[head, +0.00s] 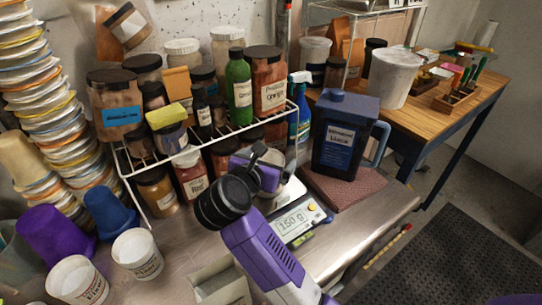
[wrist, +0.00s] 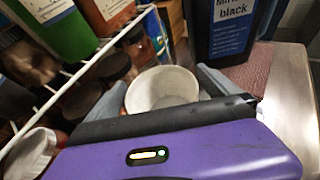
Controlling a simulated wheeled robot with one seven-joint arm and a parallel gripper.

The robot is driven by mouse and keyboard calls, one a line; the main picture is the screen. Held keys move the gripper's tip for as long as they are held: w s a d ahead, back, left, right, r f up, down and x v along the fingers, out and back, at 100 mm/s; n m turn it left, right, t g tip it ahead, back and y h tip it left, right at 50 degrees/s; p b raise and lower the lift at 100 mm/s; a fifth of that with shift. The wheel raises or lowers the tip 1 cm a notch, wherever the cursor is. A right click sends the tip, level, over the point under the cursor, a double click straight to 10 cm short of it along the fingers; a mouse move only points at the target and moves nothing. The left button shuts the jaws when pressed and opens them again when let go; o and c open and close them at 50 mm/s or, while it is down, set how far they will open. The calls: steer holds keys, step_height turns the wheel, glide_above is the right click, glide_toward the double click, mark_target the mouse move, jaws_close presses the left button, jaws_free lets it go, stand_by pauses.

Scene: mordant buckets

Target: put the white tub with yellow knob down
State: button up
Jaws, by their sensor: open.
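A white round tub (wrist: 162,90) stands between the two grey fingers of my gripper (wrist: 160,80) in the wrist view. I look into its open, pale inside, and no yellow knob shows. My gripper is open, with one finger on each side of the tub; whether either touches it I cannot tell. In the head view my gripper (head: 268,160) is over the scale (head: 297,222) in front of the wire rack. There my wrist and gripper hide most of the tub, and its underside is hidden.
The scale reads 150 g. A dark blue jug (head: 345,135) stands on a reddish mat (head: 345,188) to the right. The wire rack (head: 215,140) with jars and bottles is close on the left. The bench's front right is clear.

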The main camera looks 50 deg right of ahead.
steer(key=p+v, duration=0.4)
steer(key=v, duration=0.7)
steer(key=s+d+r+n+t+h, duration=0.2)
steer(key=s+d+r+n+h, duration=0.25)
steer(key=s, duration=0.45)
steer(key=s+a+r+n+t, duration=0.25)
steer(key=n+t, duration=0.25)
steer(key=n, duration=0.3)
steer(key=s+a+r+n+t, duration=0.2)
steer(key=s+n+t, duration=0.25)
steer(key=n, duration=0.45)
steer(key=s+a+f+n+y, duration=0.5)
steer(key=n+y, duration=0.3)
steer(key=n, duration=0.6)
steer(key=s+a+f+n+g+y, duration=0.1)
steer(key=s+a+f+n+y, duration=0.5)
steer(key=n, duration=0.9)
step_height(320, 180, down, 3)
steer(key=a+y, duration=0.2)
steer(key=y, duration=0.1)
steer(key=shift+s+r, duration=0.15)
steer(key=shift+s, duration=0.15)
steer(key=shift+b, duration=0.35)
